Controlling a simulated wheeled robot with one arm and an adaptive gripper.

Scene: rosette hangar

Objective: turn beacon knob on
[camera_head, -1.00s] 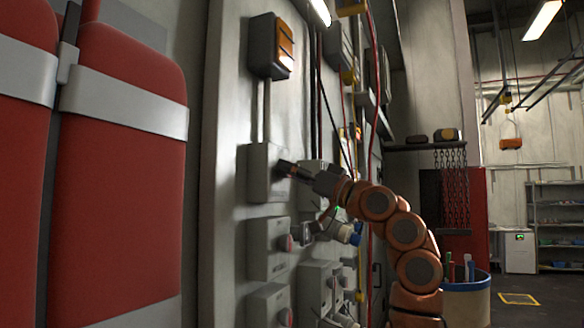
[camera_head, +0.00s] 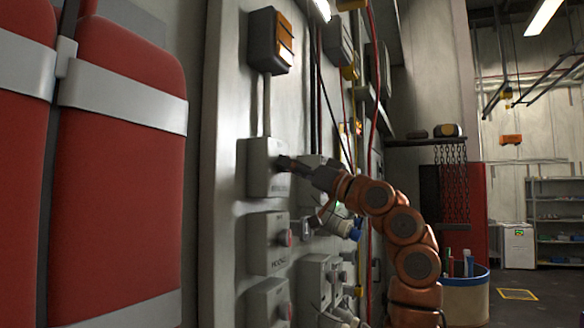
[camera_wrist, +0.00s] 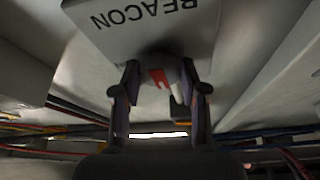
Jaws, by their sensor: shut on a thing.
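The beacon box (camera_head: 259,168) is a pale grey wall box high on the panel. Its BEACON label shows upside down in the wrist view (camera_wrist: 110,35). The beacon knob (camera_wrist: 158,75) is rounded and grey with a red mark, and sits between my two fingers. My gripper (camera_head: 285,164) is shut on it, with one finger on each side in the wrist view (camera_wrist: 160,88). In the head view my fingers hide the knob. The beacon lamp (camera_head: 285,42), dark with an amber lens, is mounted above the box; I cannot tell whether it is lit.
More boxes with reddish knobs sit below, one close under the beacon box (camera_head: 263,243) and another lower (camera_head: 268,303). A blue-and-white plug (camera_head: 345,227) and hanging cables are near my arm. Red padded panels (camera_head: 120,160) stand at left. A bin (camera_head: 465,295) stands at lower right.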

